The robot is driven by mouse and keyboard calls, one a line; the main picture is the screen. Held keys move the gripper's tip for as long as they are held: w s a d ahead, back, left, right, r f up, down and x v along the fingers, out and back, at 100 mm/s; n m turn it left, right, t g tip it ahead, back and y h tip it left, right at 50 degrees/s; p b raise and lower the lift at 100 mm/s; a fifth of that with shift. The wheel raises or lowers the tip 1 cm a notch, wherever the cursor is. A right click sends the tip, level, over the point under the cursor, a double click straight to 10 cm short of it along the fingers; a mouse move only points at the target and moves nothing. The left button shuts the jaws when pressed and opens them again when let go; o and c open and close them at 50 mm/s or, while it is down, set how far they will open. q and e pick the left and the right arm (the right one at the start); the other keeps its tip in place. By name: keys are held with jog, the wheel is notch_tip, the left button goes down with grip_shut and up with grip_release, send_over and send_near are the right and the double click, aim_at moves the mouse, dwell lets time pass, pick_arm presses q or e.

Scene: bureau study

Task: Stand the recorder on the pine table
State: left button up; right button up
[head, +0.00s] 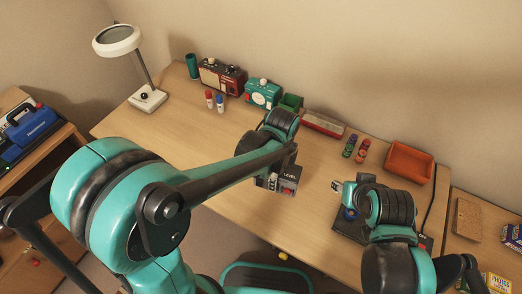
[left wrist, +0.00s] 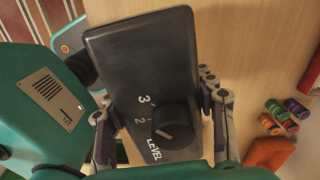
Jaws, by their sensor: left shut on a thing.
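The recorder, a dark box with a knob and the word LEVEL (head: 288,183), is in my left gripper (head: 277,180) above the front middle of the long wooden table (head: 225,150). In the left wrist view the recorder (left wrist: 140,60) lies between the two fingers (left wrist: 165,125), which press on its sides. I cannot tell whether its lower end touches the table. My right gripper (head: 342,190) is at the right, over a dark flat object (head: 350,228); whether its fingers are apart is unclear. Which surface is the pine table is not clear.
At the back stand a red radio (head: 222,76), a teal radio (head: 262,94), a green box (head: 291,102) and a long red-and-white item (head: 323,123). Small bottles (head: 349,146) and an orange tray (head: 409,162) stand right. A lamp (head: 147,97) stands left. A lower wooden surface (head: 460,255) lies far right.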

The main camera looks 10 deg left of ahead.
pick_arm(q)
jog(key=shift+s+d+f+m, duration=0.1)
jog(key=shift+s+d+m, duration=0.35)
jog(key=shift+m, duration=0.25)
jog(key=shift+w+f+m, duration=0.1)
jog(key=shift+f+m, duration=0.1)
jog(key=shift+m, duration=0.1)
jog(key=w+a+f+b, duration=0.1)
jog(key=w+a+f, duration=0.1)
jog(key=a, duration=0.1)
jog(key=w+a+f+b, duration=0.2)
jog(key=a, duration=0.1)
jog(key=w+a+f+b, duration=0.1)
jog(key=a+f, duration=0.1)
jog(key=a, duration=0.1)
jog(key=shift+w+a+f+b, duration=0.3)
jog(key=shift+w+f, duration=0.1)
jog(key=shift+f+b, duration=1)
jog(key=shift+f, duration=0.95)
jog(key=shift+f, duration=0.15)
jog(key=o, duration=1.5)
